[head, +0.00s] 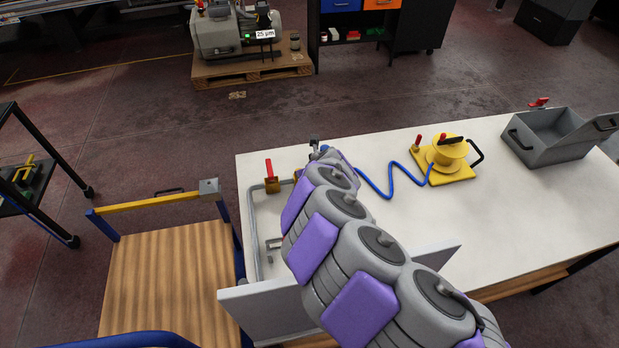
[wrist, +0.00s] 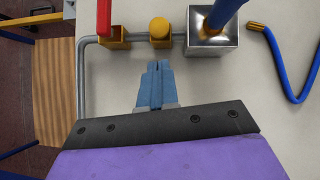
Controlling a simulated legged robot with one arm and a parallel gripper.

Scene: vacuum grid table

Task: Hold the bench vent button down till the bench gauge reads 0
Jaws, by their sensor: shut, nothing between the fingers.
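My gripper (wrist: 156,66) is shut and empty, its blue fingers together in the wrist view. Just beyond the fingertips is a round yellow knob (wrist: 160,27) on a yellow fitting in the grey pipe, likely the vent button. The fingers appear apart from it; their height above the bench is unclear. In the head view my arm hides the gripper and most of this fitting. I cannot make out a bench gauge or its reading in either view.
A yellow reel-like device (head: 446,155) and a grey open box (head: 553,140) stand on the white bench (head: 490,215). A floor pump (head: 225,35) shows "25 µm".

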